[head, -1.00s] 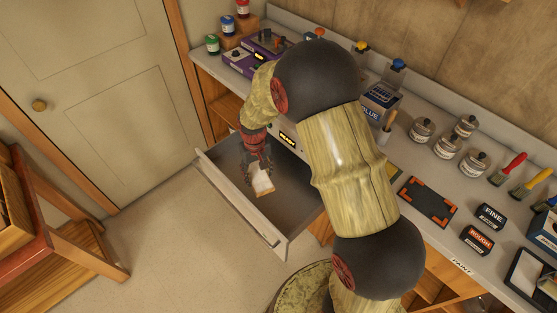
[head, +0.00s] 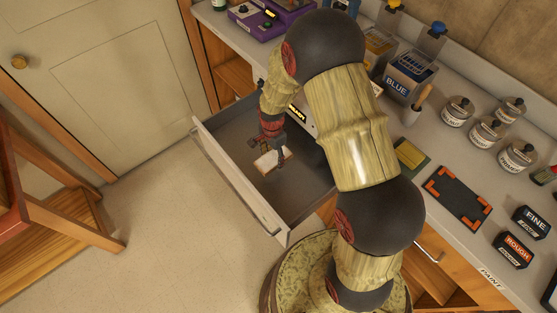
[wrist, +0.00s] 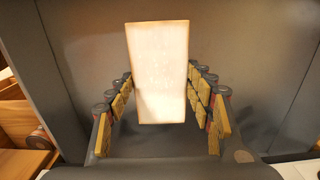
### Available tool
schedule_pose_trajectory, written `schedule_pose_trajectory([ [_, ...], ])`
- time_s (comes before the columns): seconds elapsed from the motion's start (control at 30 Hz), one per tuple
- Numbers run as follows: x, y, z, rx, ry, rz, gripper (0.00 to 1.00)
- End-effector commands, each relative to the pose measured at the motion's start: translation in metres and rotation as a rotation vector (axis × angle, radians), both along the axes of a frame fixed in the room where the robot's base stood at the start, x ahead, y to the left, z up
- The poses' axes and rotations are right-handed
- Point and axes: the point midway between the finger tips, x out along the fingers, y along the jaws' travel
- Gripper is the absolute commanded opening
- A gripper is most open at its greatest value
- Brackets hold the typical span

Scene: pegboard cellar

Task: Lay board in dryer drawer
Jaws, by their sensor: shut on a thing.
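The board (head: 272,162) is a small pale, light-faced block. In the wrist view it is an upright bright rectangle (wrist: 160,60) between the finger pads. My gripper (head: 270,150) is shut on it, with a pad against each long side. The dryer drawer (head: 240,180) is pulled open, and the board is inside its outline, over the grey floor. I cannot tell whether the board touches the floor. My arm hides part of the drawer's far side and the dryer front.
The bench (head: 415,190) runs along the right with a BLUE box (head: 405,80), several jars, a black orange-cornered mat (head: 458,197) and FINE and ROUGH blocks. A wooden stand (head: 60,225) is at the left. The drawer floor around the board looks clear.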

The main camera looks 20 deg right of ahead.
Motion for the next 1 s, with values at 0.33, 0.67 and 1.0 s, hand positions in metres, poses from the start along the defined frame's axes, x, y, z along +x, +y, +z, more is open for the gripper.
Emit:
schedule_pose_trajectory([
  [0.33,0.000,0.000,-0.055,0.000,0.001,0.003,0.25],
  [0.67,0.000,0.000,-0.091,0.000,0.001,0.004,0.25],
  [1.0,0.000,0.000,-0.092,0.000,0.001,0.004,0.25],
])
